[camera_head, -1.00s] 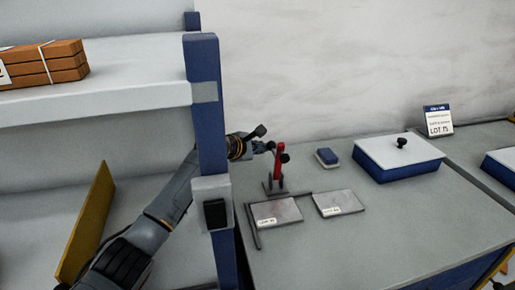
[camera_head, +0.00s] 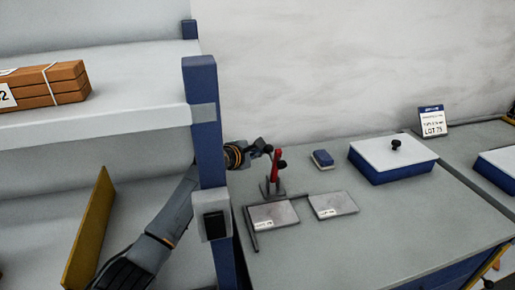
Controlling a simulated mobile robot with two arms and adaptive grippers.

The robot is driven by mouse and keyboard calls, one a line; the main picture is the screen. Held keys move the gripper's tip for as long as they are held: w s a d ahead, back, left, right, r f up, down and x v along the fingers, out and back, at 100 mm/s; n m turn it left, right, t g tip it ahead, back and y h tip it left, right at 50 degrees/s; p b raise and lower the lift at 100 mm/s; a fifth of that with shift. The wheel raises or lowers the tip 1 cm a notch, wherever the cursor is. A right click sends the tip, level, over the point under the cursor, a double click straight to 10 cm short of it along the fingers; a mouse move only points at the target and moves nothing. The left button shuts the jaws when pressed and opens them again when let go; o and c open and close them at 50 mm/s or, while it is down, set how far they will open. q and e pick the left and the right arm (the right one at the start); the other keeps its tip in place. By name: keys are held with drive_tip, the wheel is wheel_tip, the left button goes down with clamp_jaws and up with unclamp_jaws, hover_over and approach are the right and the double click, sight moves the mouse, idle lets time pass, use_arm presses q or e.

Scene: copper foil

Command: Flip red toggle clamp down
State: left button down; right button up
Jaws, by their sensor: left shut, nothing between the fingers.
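The red toggle clamp (camera_head: 275,166) stands on the grey workbench, its red handle upright with a slight tilt, on a dark metal base. My left gripper (camera_head: 266,149) reaches from behind the blue post and is shut and empty. Its fingertips are close to the upper left side of the red handle; whether they touch it I cannot tell. Part of my left arm is hidden by the post. My right gripper does not show.
A blue post (camera_head: 207,140) of the shelf stands in front of my left arm. Two labelled grey plates (camera_head: 272,213) lie before the clamp. The bench (camera_head: 390,230) front is clear.

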use_arm(q)
drive_tip(key=s+p, duration=0.1)
drive_tip(key=s+d+r+m+t+p, duration=0.1)
drive_tip(key=p, duration=0.1)
drive_tip(key=s+r+t+p, duration=0.1)
drive_tip(key=p, duration=0.1)
drive_tip(key=shift+s+d+m, duration=0.2)
drive_tip(key=shift+s+m, duration=0.1)
drive_tip(key=shift+s+d+r+p, duration=0.2)
drive_tip(key=shift+s+p, duration=0.2)
drive_tip(key=shift+p, duration=0.35)
drive_tip(key=shift+s+d+f+p, duration=0.1)
drive_tip(key=shift+s+f+p, duration=0.1)
drive_tip(key=shift+s+p, duration=0.4)
drive_tip(key=shift+w, duration=0.1)
